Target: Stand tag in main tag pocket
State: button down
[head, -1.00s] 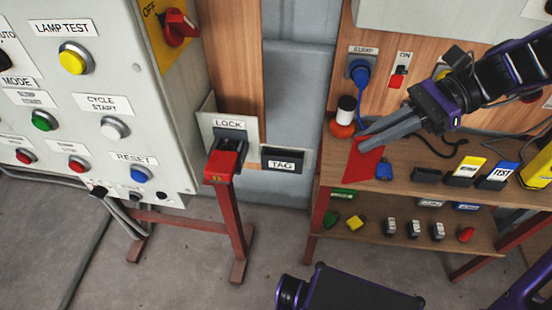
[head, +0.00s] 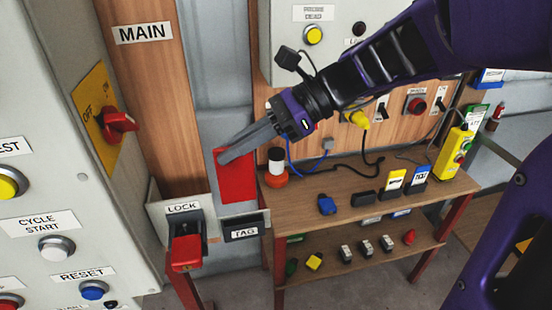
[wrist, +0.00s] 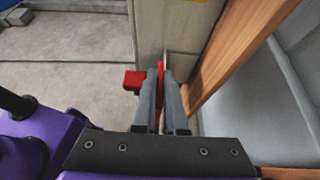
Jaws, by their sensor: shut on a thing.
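The red tag (head: 236,180) is a flat plate held upright by my gripper (head: 224,158), whose fingers are shut on its upper part. In the wrist view my gripper (wrist: 162,85) shows the tag edge-on (wrist: 160,72) as a thin red strip between the fingers. The black pocket labelled TAG (head: 244,229) is on the pale plate, right of the LOCK holder. The tag's lower edge is just above the pocket in the head view; the gap in depth is hard to tell. The pocket is not clearly visible in the wrist view.
A red padlock (head: 186,252) hangs at the LOCK holder, left of the pocket. The control cabinet with the red OFF/ON switch (head: 118,124) is at the left. A wooden bench (head: 330,205) with a red-and-white beacon, tools and labelled stands is at the right.

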aim_at(240, 193)
notch_tip(240, 193, down, 9)
jog(key=shift+f+b, duration=0.1)
jog(key=shift+b, duration=0.65)
jog(key=c, duration=1)
grip_release()
jog(key=shift+d+r, duration=0.15)
jog(key=shift+r, duration=0.05)
jog(key=p+v, duration=0.1)
jog(key=v, duration=1)
jog(key=shift+w+d, duration=0.1)
jog(key=shift+d, duration=0.2)
